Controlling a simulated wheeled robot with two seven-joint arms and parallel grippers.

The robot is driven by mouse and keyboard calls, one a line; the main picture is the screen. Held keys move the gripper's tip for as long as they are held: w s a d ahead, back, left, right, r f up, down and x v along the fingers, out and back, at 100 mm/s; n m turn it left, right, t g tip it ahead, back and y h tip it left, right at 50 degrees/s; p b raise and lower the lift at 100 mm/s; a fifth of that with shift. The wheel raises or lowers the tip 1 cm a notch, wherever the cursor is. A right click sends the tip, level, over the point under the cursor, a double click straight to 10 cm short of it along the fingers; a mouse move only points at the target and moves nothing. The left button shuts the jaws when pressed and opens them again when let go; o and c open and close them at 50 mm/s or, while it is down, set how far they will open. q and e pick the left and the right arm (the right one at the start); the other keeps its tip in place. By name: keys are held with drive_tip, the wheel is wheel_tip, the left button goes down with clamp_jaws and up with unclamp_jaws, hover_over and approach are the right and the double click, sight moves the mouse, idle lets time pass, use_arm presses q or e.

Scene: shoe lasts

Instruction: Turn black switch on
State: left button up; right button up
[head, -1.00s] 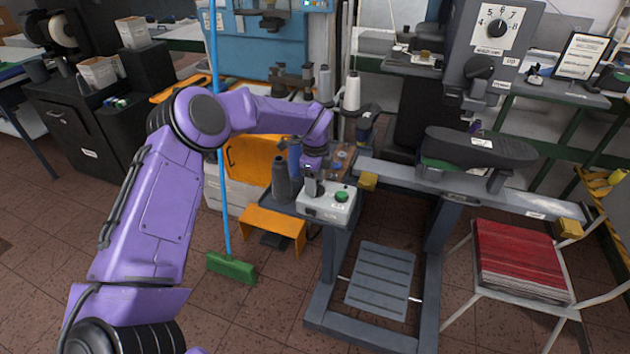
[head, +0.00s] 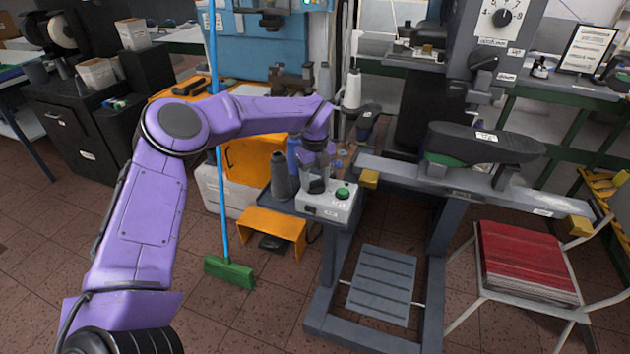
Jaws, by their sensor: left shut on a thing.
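A small pale control box (head: 325,206) with a green button (head: 342,193) sits on the front corner of the grey machine bench. My left gripper (head: 316,188) points down onto the left part of the box's top. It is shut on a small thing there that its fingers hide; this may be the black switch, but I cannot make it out. My left arm reaches in from the left. My right gripper is not in view.
A white thread cone (head: 353,88) stands behind. A black shoe last (head: 485,145) lies on the bench to the right. A green broom (head: 229,271) stands on the floor. Red sheets (head: 524,258) lie on a chair.

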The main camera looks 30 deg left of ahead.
sight(315, 181)
use_arm(q)
drive_tip(key=m, duration=0.4)
drive_tip(key=shift+m, duration=0.3)
drive_tip(key=m, duration=0.5)
drive_tip(key=shift+m, duration=0.3)
drive_tip(key=o, duration=1)
drive_tip(key=shift+o, duration=0.2)
wheel_tip(315, 181, up, 11)
drive_tip(key=b, duration=0.1)
drive_tip(key=shift+f, duration=0.2)
